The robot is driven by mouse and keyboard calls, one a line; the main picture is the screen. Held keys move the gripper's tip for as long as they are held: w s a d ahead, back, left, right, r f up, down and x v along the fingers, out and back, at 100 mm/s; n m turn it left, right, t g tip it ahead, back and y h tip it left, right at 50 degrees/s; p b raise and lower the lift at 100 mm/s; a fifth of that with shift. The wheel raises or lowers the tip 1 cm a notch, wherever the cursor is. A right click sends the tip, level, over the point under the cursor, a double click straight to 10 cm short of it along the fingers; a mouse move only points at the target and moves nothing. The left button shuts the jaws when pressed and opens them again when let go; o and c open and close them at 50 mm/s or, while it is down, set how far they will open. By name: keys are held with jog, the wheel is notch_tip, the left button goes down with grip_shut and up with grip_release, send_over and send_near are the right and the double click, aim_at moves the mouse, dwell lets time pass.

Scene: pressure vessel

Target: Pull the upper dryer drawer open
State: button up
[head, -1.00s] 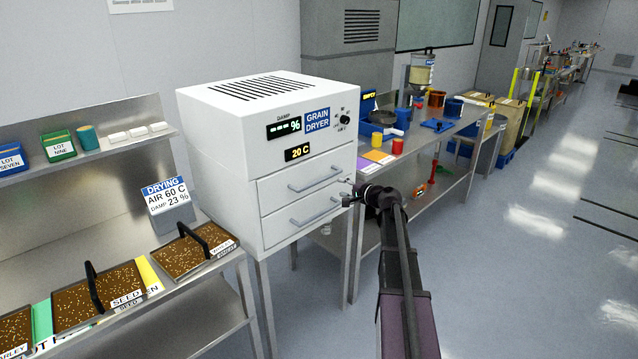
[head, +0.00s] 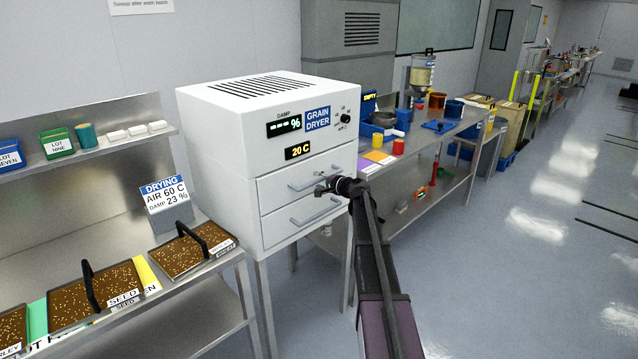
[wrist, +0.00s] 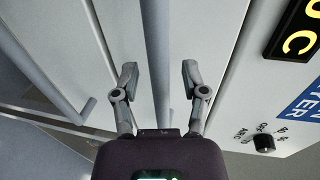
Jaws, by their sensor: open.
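The white grain dryer (head: 215,150) has two drawers on its front, both appearing closed. The upper drawer (head: 272,192) has a grey bar handle (head: 300,187), and the lower drawer (head: 275,232) below has a similar one (head: 318,215). My gripper (head: 322,185) is at the right part of the upper handle. In the wrist view, my gripper (wrist: 159,75) is open, with one finger on each side of the upper handle (wrist: 157,45). Gaps show between the fingers and the bar. The lower handle (wrist: 62,85) lies left of the fingers there.
A shelf bench (head: 200,290) with seed trays (head: 190,250) and a drying sign (head: 165,195) stands left of the dryer. A steel table (head: 430,150) with cups and a hopper stands to the right. The floor (head: 520,270) at right is open.

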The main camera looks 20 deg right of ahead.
jog(key=shift+w, duration=0.1)
grip_shut()
jog(key=shift+a, duration=0.1)
dwell(0.3)
